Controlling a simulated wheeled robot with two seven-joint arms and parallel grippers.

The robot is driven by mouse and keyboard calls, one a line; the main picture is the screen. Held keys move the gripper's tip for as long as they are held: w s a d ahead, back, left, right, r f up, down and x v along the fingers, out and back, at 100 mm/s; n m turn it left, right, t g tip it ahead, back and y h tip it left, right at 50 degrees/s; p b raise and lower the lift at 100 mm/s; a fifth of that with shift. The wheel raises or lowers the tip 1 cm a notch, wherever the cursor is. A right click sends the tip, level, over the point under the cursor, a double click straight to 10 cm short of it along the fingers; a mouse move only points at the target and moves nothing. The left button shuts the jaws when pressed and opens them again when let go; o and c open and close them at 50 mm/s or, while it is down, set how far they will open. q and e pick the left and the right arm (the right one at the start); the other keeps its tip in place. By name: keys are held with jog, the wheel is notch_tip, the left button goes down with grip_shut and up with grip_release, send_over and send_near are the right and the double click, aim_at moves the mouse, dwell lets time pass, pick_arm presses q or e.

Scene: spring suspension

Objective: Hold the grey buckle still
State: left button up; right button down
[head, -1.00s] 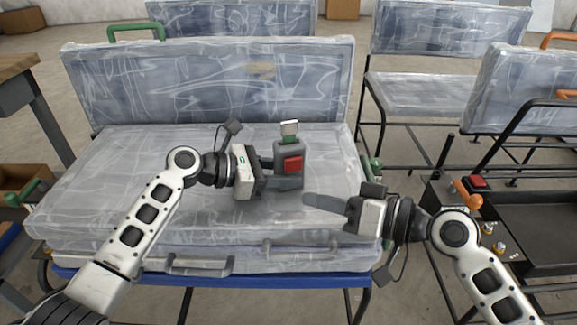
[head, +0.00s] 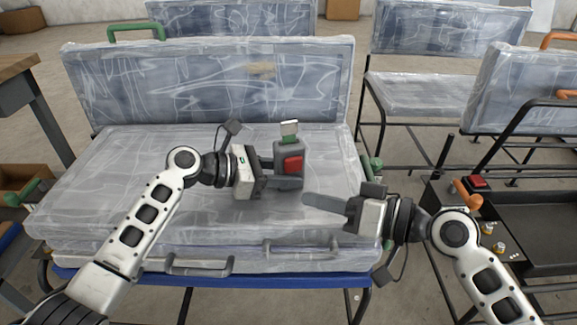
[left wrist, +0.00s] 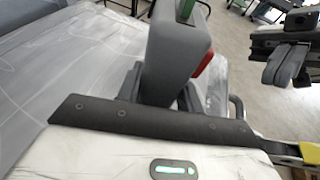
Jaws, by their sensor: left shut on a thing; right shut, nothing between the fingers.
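The grey buckle (head: 284,152) with its red button (head: 293,164) stands upright above the plastic-wrapped seat, a green and silver tongue (head: 290,131) at its top. My left gripper (head: 282,172) is shut on the buckle from the left. The left wrist view shows the buckle (left wrist: 178,55) between the fingers, with part of the red button (left wrist: 203,63) at its right side. My right gripper (head: 308,199) is shut and empty, apart from the buckle, lower and to its right. Its fingers point left over the seat. The buckle's lower end is partly hidden by my left fingers.
The wrapped seat cushion (head: 110,175) and backrest (head: 200,85) surround the workspace. Grey handles (head: 200,268) and a blue rail (head: 230,281) run along the front. A black tray cart (head: 535,205) stands at the right, a workbench (head: 15,65) at the left.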

pick_arm(q)
jog(key=o, duration=1.2)
jog(key=shift+c, duration=0.2)
